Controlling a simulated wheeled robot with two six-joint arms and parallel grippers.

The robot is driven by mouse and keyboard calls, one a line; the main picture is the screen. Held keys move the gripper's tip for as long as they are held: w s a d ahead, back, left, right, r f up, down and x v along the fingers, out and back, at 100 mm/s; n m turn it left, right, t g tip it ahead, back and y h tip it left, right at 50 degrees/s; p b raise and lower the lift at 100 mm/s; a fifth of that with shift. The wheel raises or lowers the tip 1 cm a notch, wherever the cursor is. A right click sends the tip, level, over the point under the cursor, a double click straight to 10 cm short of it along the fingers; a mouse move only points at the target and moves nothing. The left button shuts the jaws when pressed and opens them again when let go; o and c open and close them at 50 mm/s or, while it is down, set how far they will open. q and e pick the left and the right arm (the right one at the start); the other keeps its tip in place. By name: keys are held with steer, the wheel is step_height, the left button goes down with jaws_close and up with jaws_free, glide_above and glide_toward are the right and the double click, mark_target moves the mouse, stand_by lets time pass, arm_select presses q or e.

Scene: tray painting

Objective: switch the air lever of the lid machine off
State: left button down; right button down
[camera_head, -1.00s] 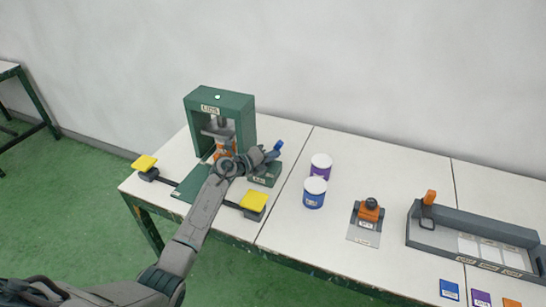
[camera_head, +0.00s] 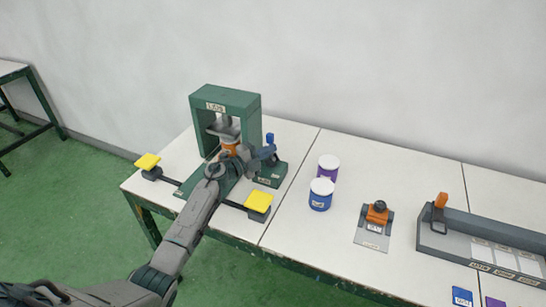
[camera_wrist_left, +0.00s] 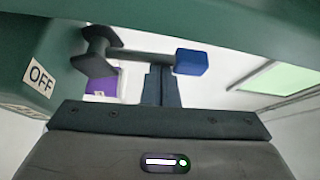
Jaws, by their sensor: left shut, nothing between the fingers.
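The green lid machine (camera_head: 228,98) stands on the white table. Its air lever (camera_head: 270,138) has a blue knob and points roughly upright at the machine's right side, above a small green box (camera_head: 272,174). In the left wrist view the lever's dark rod runs sideways to the blue knob (camera_wrist_left: 191,62), and an OFF label (camera_wrist_left: 40,78) shows on the green box at left. My left gripper (camera_head: 268,155) is shut and empty, close beside the lever; whether it touches the lever is unclear. Its fingers (camera_wrist_left: 160,86) show just behind the rod. My right gripper is not in view.
Two yellow pads (camera_head: 147,161) (camera_head: 258,201) flank the machine's front. An orange thing (camera_head: 230,147) sits under its press. A purple tin (camera_head: 328,168) and a blue tin (camera_head: 321,194) stand to the right, then an orange-handled tool (camera_head: 377,213) and a grey tray (camera_head: 425,240).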

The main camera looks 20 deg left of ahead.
arm_select(q)
steer(key=shift+a+f+n+t+b, duration=0.15)
steer(key=shift+a+n+t+b, duration=0.25)
steer(key=shift+n, duration=0.4)
steer(key=shift+a, duration=0.35)
steer(key=shift+a+f, duration=0.1)
steer(key=shift+a, duration=0.35)
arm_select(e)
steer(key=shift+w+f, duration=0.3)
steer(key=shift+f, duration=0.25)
arm_select(q)
steer(key=shift+a, duration=0.1)
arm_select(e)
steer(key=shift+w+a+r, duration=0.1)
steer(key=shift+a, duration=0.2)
arm_select(q)
steer(key=shift+f, duration=0.1)
